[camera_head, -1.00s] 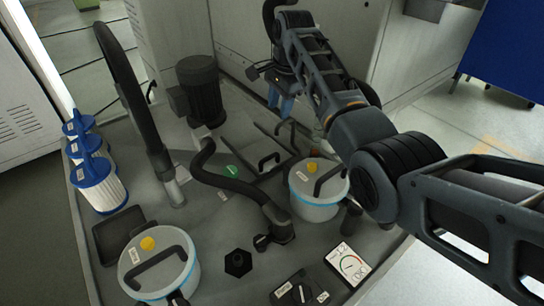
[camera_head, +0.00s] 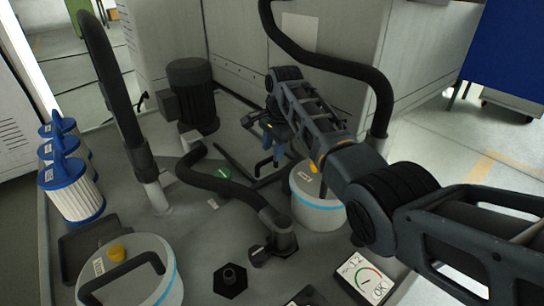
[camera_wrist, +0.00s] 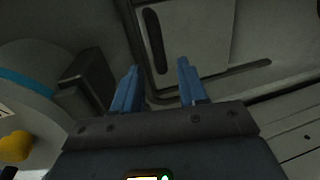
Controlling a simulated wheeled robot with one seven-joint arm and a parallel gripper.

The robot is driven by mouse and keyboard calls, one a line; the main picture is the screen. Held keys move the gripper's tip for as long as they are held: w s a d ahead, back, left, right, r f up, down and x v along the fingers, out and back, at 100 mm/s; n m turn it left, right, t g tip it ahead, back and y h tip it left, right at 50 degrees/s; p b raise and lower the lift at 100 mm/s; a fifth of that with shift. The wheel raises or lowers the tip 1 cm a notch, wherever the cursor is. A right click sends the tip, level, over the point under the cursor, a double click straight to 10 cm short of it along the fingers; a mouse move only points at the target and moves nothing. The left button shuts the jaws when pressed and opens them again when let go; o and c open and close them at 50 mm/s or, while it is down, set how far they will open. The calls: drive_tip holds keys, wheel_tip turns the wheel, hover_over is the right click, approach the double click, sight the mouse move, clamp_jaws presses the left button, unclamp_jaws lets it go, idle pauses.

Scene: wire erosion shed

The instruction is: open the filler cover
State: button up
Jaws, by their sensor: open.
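A flat light-grey panel with a long dark handle, likely the filler cover (camera_wrist: 205,38), shows ahead of my gripper in the wrist view. Its handle (camera_wrist: 153,40) lies beyond the fingertips, towards the left finger's side. Dark bars run along the panel's left and near sides, and the panel lies flat. In the head view the handle (camera_head: 264,162) shows just below my gripper (camera_head: 272,150), and my arm hides part of the panel. My gripper also shows in the wrist view (camera_wrist: 158,68), with its blue fingers apart and nothing between them.
A grey canister with a blue band (camera_head: 318,212) stands close beside my gripper. A black hose (camera_head: 225,186), a motor (camera_head: 193,95) and a standing pipe (camera_head: 130,125) are to the left. Blue-capped filters (camera_head: 72,185) and another canister (camera_head: 140,280) stand farther left.

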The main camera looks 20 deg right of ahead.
drive_tip(key=shift+w+a+f, duration=0.1)
drive_tip(key=shift+w+f, duration=0.05)
drive_tip(key=shift+f, duration=0.5)
drive_tip(key=shift+w+f, duration=0.1)
drive_tip(key=shift+f, duration=0.5)
drive_tip(key=shift+c, duration=0.4)
clamp_jaws()
